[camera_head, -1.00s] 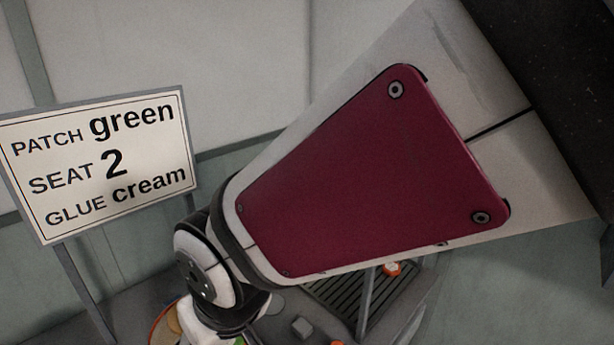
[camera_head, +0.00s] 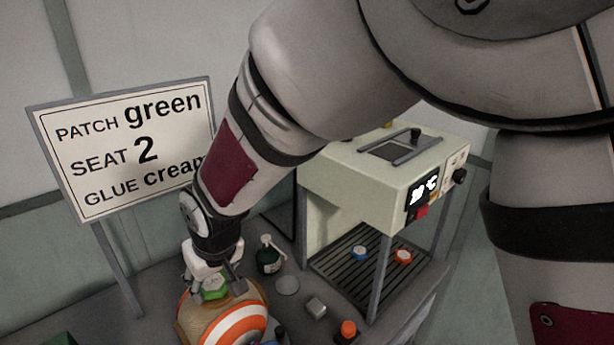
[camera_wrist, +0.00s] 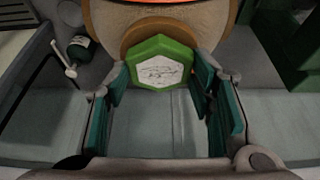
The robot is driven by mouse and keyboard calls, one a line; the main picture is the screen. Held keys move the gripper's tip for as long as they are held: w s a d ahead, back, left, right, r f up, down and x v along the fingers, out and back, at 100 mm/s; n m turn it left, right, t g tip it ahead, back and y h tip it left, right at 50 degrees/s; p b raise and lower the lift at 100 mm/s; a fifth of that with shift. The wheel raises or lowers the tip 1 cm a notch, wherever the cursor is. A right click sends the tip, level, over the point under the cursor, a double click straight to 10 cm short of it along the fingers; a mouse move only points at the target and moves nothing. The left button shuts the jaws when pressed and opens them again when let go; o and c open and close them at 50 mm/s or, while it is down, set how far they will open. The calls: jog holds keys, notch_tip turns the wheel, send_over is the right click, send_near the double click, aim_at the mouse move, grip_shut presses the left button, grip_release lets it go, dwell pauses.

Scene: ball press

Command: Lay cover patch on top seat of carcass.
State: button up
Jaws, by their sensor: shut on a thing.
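My gripper (camera_head: 215,282) is shut on the green hexagonal cover patch (camera_wrist: 160,63), which has a pale printed face. The patch shows between the fingertips in the wrist view, and in the head view it appears at the ball-shaped carcass (camera_head: 238,328), low in the picture. The carcass is tan with orange and white bands. In the wrist view a round tan seat (camera_wrist: 132,38) on the carcass lies right behind the patch. I cannot tell whether patch and seat touch. A sign (camera_head: 130,150) reads patch green, seat 2, glue cream.
A cream press (camera_head: 345,185) with a display stands right of the carcass. A blue piece (camera_head: 360,252) and an orange piece (camera_head: 403,257) lie on its slatted base. A dark green pump bottle (camera_head: 268,258), a grey disc (camera_head: 287,285) and a grey block (camera_head: 316,306) stand nearby.

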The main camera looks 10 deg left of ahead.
jog(key=shift+f, duration=0.3)
jog(key=shift+d+f, duration=0.1)
jog(key=shift+f, duration=0.15)
jog(key=o, duration=0.9)
jog(key=shift+f, duration=0.2)
jog(key=shift+o, duration=0.2)
jog(key=shift+r, duration=0.2)
